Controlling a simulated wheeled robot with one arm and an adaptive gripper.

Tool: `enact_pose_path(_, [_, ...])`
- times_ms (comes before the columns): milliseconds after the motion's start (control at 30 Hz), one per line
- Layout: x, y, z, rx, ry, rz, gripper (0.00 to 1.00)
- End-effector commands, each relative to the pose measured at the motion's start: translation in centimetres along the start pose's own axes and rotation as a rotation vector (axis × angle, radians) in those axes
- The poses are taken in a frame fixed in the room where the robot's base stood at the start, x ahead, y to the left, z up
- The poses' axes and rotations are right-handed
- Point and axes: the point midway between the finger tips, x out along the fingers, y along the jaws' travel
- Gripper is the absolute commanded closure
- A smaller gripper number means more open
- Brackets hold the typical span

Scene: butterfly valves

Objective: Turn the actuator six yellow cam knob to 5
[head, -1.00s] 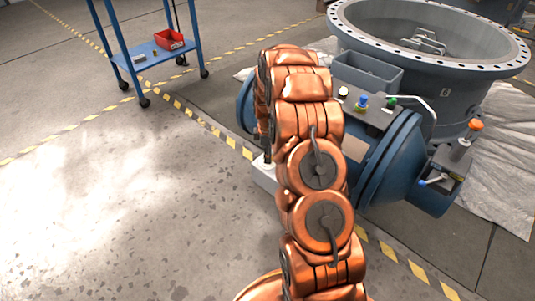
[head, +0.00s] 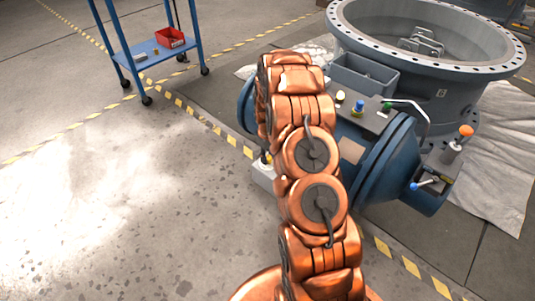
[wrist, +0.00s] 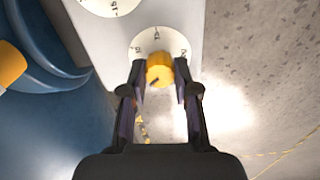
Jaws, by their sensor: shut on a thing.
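In the wrist view, my gripper (wrist: 160,78) is shut on a yellow knob (wrist: 159,66), one finger on each side. The knob sits on a round white dial (wrist: 143,42) with small printed numbers, too small to read surely. A dark mark shows on the knob's near side. The dial is on a pale panel; a second dial (wrist: 110,3) is cut off at the top. In the head view, my copper arm hides the gripper and the held knob. The blue actuator body (head: 388,165) lies behind the arm, with a pale box (head: 263,176) at its left end.
On the actuator's top are a pale yellow knob (head: 340,96), a blue knob (head: 358,107) and a green-ended lever (head: 388,106). An orange-topped post (head: 466,131) stands at right. A large flanged valve (head: 435,90) stands behind. A blue cart (head: 150,50) stands back left. Floor at left is clear.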

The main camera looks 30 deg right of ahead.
Motion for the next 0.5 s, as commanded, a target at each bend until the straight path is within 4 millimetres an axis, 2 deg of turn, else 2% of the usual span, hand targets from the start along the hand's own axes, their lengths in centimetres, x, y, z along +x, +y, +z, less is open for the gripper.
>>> enact_pose_path(200, [-0.15, 0.01, 0.04, 0.108, -0.002, 0.0, 1.0])
enact_pose_path(500, [-0.04, 0.01, 0.05, 0.172, -0.002, -0.001, 1.0])
